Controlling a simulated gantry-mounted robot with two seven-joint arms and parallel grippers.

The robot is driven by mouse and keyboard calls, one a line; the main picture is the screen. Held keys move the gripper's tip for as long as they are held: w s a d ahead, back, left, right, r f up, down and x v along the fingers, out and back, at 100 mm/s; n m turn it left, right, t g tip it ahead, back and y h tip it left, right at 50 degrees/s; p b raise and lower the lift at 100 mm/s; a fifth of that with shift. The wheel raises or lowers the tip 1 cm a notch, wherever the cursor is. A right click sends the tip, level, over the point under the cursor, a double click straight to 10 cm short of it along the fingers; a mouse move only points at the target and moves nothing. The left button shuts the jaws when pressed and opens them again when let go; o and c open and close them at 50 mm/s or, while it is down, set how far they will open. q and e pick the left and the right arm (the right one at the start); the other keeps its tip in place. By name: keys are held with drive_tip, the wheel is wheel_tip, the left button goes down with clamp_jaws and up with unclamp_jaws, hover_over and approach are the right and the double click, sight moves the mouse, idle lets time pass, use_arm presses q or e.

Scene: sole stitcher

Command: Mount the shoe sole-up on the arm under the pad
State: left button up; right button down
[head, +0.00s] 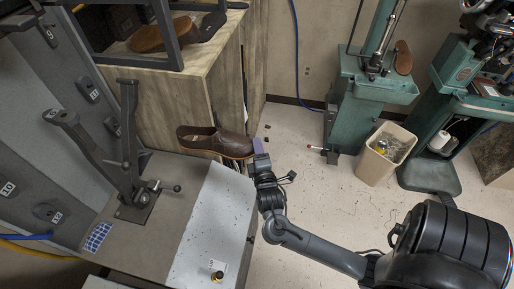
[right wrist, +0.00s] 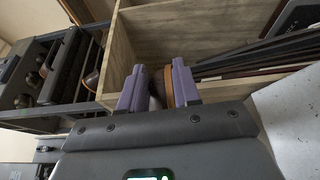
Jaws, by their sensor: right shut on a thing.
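A brown shoe (head: 228,144) with a tan sole edge is in the head view, above the front edge of the machine bench. Its toe points right and its opening faces up and left. My right gripper (head: 258,150) is shut on the toe end from the right. In the right wrist view the purple fingers (right wrist: 159,92) are on either side of the shoe (right wrist: 169,86), mostly hidden there. The dark metal fixture (head: 132,160) stands on the bench left of the shoe, with two upright arms. I cannot tell for certain which part is the pad. My left gripper is out of view.
A wooden cabinet (head: 208,82) stands just behind the shoe. Other shoes (head: 160,36) sit on a rack at upper left. A lever with a knob (head: 166,187) sticks out from the fixture.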

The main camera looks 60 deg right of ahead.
drive_tip(key=shift+m, duration=1.1)
drive_tip(key=m, duration=0.6)
drive_tip(key=shift+m, duration=0.5)
